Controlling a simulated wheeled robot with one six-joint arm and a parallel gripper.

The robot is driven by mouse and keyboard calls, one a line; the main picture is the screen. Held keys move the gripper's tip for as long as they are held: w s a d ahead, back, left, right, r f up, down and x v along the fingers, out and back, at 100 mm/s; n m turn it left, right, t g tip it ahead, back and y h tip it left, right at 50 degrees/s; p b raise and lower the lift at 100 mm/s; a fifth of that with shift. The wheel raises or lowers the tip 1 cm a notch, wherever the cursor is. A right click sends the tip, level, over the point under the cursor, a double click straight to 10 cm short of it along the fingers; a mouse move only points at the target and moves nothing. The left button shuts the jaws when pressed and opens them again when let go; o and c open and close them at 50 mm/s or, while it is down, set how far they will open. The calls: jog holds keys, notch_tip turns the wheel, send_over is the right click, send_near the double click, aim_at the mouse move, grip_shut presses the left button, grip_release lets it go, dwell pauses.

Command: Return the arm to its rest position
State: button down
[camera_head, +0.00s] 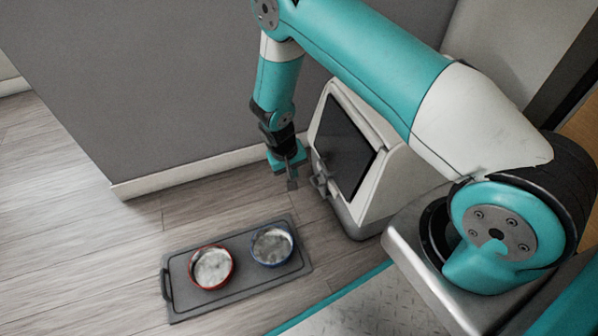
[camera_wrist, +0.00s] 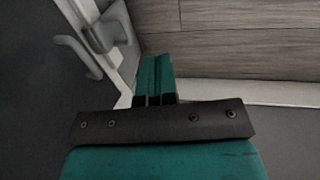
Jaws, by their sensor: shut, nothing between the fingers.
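My gripper (camera_head: 291,180) is shut and empty. In the head view it points down at the end of my teal and white arm, beside the front left of a white box-shaped unit with a dark panel. In the wrist view my gripper's closed teal fingers (camera_wrist: 153,75) are pressed together with nothing between them. My arm reaches from the right side of the head view up to the top and then down to the gripper.
The white unit (camera_head: 391,172) stands close to my gripper, against the grey wall (camera_head: 140,80). A grey tray (camera_head: 237,286) on the wooden floor holds a red-rimmed bowl (camera_head: 211,268) and a blue-rimmed bowl (camera_head: 272,246). The floor at left is clear.

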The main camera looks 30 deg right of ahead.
jog(key=r, duration=0.2)
jog(key=a+r+p, duration=0.1)
jog(key=r+p, duration=0.1)
jog(key=r, duration=0.1)
jog(key=shift+a+r, duration=0.25)
jog(key=shift+r, duration=0.1)
jog(key=shift+w, duration=0.1)
jog(key=s+a+r+n+y+p, duration=0.1)
jog(key=s+a+r, duration=0.1)
jog(key=r, duration=0.6)
jog(key=s+a+r+n+y, duration=0.1)
jog(key=a+r, duration=0.1)
jog(key=r, duration=0.7)
jog(key=s+a+r+n+y+p, duration=0.1)
jog(key=s+a+r, duration=0.15)
jog(key=r, duration=0.55)
jog(key=s+a+r+n+y+p, duration=0.1)
jog(key=s+r+n+y+p, duration=0.15)
jog(key=s+r, duration=0.7)
jog(key=s+a+r+n+y+p, duration=0.1)
jog(key=s+a+r+n, duration=0.15)
jog(key=s+r, duration=0.7)
notch_tip(320, 180, up, 36)
jog(key=d+p, duration=0.1)
jog(key=p, duration=3.6)
jog(key=shift+n, duration=0.3)
jog(key=shift+s+d, duration=0.1)
